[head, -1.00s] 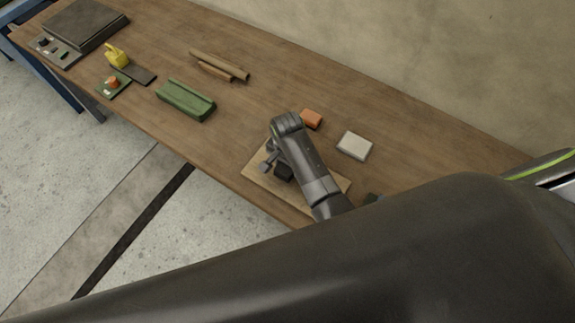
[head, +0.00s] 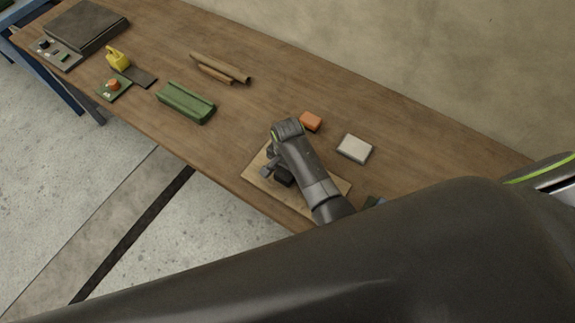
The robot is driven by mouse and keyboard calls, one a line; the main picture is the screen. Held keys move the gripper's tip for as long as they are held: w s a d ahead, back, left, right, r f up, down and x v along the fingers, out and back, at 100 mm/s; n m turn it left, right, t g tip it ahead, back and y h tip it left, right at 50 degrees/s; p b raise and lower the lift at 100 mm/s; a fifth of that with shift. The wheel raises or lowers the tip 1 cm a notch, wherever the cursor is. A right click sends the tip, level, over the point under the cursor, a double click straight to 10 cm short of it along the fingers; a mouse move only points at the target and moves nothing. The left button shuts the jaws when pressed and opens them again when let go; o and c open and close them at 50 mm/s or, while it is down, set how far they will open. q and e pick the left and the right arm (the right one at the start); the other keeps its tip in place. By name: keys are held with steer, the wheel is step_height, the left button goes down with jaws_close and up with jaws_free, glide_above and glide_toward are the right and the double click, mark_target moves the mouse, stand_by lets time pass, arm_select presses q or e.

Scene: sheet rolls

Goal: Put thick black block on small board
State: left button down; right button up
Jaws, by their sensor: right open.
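The small board (head: 259,183) is a light wooden plate near the front edge of the table. A black block (head: 284,178) shows at the board, partly covered by my right wrist. It appears to rest on the board, but its underside is hidden. My right gripper (head: 268,163) is over the board, just left of the block, with its jaws open. Its fingers are small and partly hidden by the wrist, and I cannot tell whether they touch the block. My left gripper is not in view.
An orange block (head: 311,121) and a whitish block (head: 354,148) lie behind the board. A green channel-shaped piece (head: 186,102) and brown rolls (head: 220,68) lie farther left. A dark bluish item (head: 373,201) is partly hidden at right. The table between them is clear.

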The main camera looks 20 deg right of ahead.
step_height(320, 180, up, 12)
stand_by(0.6)
stand_by(0.4)
